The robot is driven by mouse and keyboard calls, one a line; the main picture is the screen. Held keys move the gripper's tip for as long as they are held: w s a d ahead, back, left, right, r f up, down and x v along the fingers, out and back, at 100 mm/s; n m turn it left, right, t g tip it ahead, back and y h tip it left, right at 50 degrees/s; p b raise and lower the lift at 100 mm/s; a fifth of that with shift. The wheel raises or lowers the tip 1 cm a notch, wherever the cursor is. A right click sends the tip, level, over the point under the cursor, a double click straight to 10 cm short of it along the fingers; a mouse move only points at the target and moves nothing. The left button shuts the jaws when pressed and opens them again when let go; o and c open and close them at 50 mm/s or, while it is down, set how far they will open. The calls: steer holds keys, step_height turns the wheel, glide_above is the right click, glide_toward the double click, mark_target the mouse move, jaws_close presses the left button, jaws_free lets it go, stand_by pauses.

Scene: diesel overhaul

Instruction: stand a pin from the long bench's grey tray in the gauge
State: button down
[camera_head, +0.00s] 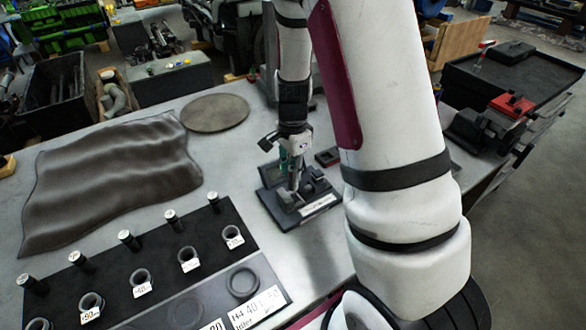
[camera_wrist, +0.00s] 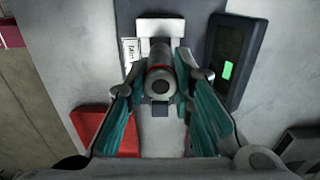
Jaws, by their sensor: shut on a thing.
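My gripper (camera_head: 296,163) hangs over the gauge (camera_head: 291,213), a dark base with grey blocks and a white label on the bench. In the wrist view my gripper (camera_wrist: 160,88) has its teal-sided fingers shut on a grey metal pin (camera_wrist: 160,84), seen nearly end-on. The pin looks roughly upright between the gauge's parts. A pale bracket and a dark unit with a green display (camera_wrist: 229,55) are beside it. I cannot tell whether the pin's lower end touches the gauge. I cannot identify the grey tray in either view.
A black board (camera_head: 150,290) with several standing pins and rings lies at the front left. A dark wavy mat (camera_head: 110,175) and a round grey disc (camera_head: 215,113) lie behind it. Bare bench separates board and gauge.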

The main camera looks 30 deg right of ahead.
mark_target(293, 184)
steer(key=shift+f, duration=0.15)
steer(key=shift+f, duration=0.35)
steer(key=shift+f+b, duration=0.85)
steer(key=shift+f, duration=1.55)
stand_by(1.4)
steer(key=c, duration=0.9)
jaws_free()
steer(key=shift+r+p, duration=1.6)
steer(key=shift+r, duration=2.4)
steer(key=shift+r, duration=0.1)
